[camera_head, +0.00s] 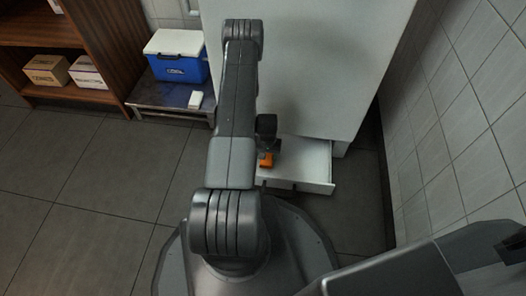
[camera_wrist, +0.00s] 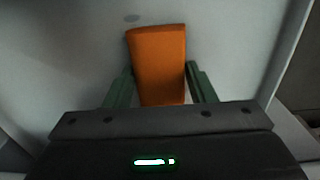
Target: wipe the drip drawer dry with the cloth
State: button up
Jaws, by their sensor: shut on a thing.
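An orange block-shaped cloth (camera_wrist: 158,62) is between the two green fingers of my gripper (camera_wrist: 160,88), which is shut on it. In the head view the cloth (camera_head: 266,160) shows as a small orange patch below my gripper (camera_head: 267,146), over the open white drawer (camera_head: 318,174). The drawer's pale floor (camera_wrist: 75,45) fills much of the wrist view, with a small grey spot (camera_wrist: 132,18) beyond the cloth, left of its far end. I cannot tell whether the cloth touches the drawer floor. My arm hides the drawer's left part.
The drawer sticks out from the base of a large white cabinet (camera_head: 310,70). A tiled wall (camera_head: 440,130) stands to the right. A blue cooler (camera_head: 178,68) and a small white object (camera_head: 195,99) sit on a low metal stand (camera_head: 150,95) at left. Boxes (camera_head: 46,70) sit on a wooden shelf.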

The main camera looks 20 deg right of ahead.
jog(key=shift+d+r+p, duration=0.15)
jog(key=shift+r+p, duration=1.2)
jog(key=shift+r, duration=2.4)
jog(key=shift+s, duration=0.15)
